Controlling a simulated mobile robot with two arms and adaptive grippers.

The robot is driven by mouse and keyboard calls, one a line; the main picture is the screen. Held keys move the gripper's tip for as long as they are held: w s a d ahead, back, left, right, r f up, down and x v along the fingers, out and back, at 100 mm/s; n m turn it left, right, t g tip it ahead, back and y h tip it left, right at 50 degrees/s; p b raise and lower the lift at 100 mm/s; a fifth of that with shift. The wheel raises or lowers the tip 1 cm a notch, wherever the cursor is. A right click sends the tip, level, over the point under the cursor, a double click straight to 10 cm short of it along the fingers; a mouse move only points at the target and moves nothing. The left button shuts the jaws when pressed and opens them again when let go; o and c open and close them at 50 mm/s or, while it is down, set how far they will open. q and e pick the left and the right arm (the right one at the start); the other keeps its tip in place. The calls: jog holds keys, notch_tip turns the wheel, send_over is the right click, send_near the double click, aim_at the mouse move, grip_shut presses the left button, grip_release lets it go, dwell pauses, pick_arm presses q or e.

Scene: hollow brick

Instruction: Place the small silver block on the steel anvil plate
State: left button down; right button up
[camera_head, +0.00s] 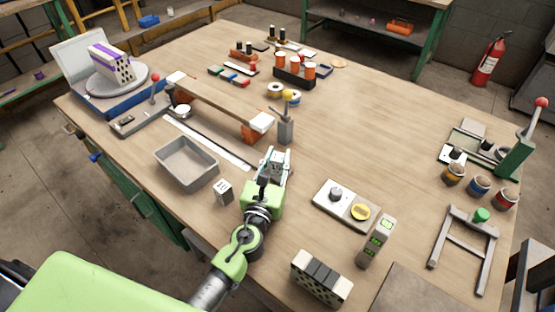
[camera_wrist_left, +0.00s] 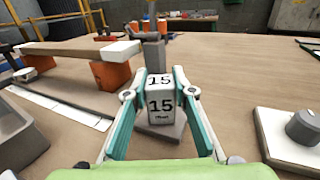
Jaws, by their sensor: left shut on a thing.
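My left gripper (camera_head: 274,162) is near the middle of the table, and in the left wrist view (camera_wrist_left: 160,100) its fingers are shut on the small silver block (camera_wrist_left: 161,101). The block is upright and marked 15 on its top and near face. A grey steel plate (camera_wrist_left: 158,134), apparently the anvil plate, shows below and around the block between the fingers. I cannot tell whether the block touches the plate. In the head view the fingers hide most of the block and plate. My right gripper is not in view.
A grey post with a yellow ball (camera_head: 287,122) stands just behind the gripper. A plank on orange supports (camera_head: 215,101) and a grey tray (camera_head: 186,163) are to the left. Another small marked block (camera_head: 223,191) is near the tray.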

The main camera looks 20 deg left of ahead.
pick_arm(q)
jog(key=shift+r, duration=0.1)
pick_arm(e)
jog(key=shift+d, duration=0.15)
pick_arm(q)
jog(key=c, duration=1.7)
grip_release()
jog(key=shift+f, duration=0.2)
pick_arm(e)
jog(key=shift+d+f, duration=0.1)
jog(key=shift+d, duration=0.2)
